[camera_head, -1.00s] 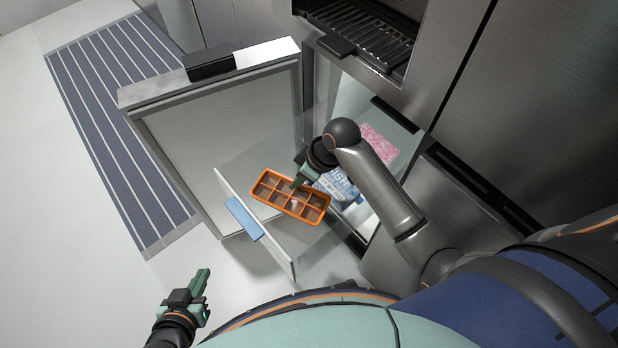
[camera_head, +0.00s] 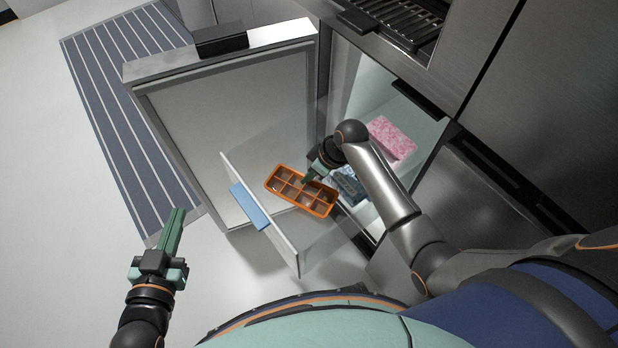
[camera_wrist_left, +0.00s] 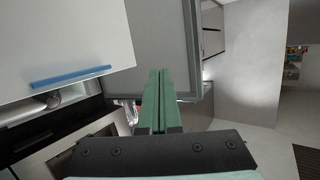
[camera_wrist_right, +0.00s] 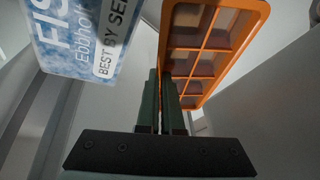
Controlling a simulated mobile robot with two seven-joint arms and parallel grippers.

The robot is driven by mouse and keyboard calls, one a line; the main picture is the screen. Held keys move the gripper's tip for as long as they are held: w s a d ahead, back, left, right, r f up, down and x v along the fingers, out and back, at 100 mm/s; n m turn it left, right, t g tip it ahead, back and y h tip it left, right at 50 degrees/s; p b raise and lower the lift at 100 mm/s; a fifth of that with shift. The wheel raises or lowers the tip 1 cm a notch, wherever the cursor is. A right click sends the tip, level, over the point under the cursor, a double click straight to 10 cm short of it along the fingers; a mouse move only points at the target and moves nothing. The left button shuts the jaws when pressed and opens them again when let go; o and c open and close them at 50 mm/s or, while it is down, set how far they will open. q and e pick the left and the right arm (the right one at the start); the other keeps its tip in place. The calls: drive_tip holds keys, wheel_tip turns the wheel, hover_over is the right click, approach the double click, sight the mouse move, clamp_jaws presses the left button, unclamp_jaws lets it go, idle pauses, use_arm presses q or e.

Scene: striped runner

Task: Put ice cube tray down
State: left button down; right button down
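The orange ice cube tray (camera_head: 301,192) is over the pulled-out clear drawer (camera_head: 263,218) with the blue handle. I cannot tell whether it touches the drawer floor. My right gripper (camera_head: 310,178) is at the tray's long edge on the freezer side. In the right wrist view, its fingers (camera_wrist_right: 164,88) are close together with the orange rim (camera_wrist_right: 166,45) between them. My left gripper (camera_head: 173,232) is shut and empty, away from the tray at the left; its fingers lie together in the left wrist view (camera_wrist_left: 160,95).
A blue-and-white fish package (camera_head: 347,186) and a pink package (camera_head: 391,138) lie deeper in the freezer compartment. The open freezer door (camera_head: 225,130) stands left of the drawer. A striped runner (camera_head: 125,110) lies on the floor beyond it.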

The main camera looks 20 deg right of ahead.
use_arm(q)
drive_tip(key=shift+w+r+t, duration=0.2)
drive_tip(key=shift+r+t, duration=0.2)
drive_tip(key=shift+r, duration=0.4)
use_arm(e)
drive_tip(key=shift+f, duration=0.2)
drive_tip(key=c, duration=1.5)
unclamp_jaws()
drive_tip(key=shift+f, duration=0.15)
drive_tip(key=o, duration=0.4)
use_arm(q)
drive_tip(key=shift+r, duration=0.1)
